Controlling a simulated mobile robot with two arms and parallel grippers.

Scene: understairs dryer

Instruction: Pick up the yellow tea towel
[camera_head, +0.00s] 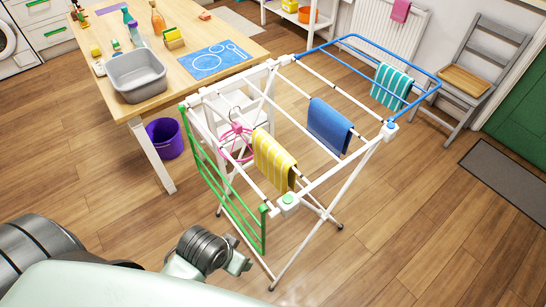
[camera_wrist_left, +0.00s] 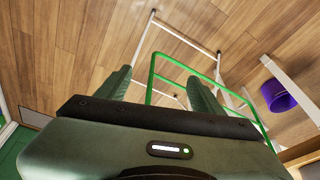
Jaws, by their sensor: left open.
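The yellow tea towel (camera_head: 272,160) has pale stripes and hangs folded over a front rail of the white drying rack (camera_head: 333,175). It does not show in the left wrist view. My left gripper (camera_head: 242,252) is low in front of the rack, below and to the left of the towel and apart from it. In the left wrist view my left gripper (camera_wrist_left: 160,82) has its two fingers spread wide with nothing between them. The green folding wing (camera_wrist_left: 153,78) of the rack shows beyond the fingers. My right gripper is not in view.
A blue towel (camera_head: 329,126) and a teal striped towel (camera_head: 391,86) hang further back. A pink hanger (camera_head: 236,139) hangs left of the yellow towel. The wooden table (camera_head: 180,77) and purple bucket (camera_head: 164,138) stand left. Floor at the lower right is clear.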

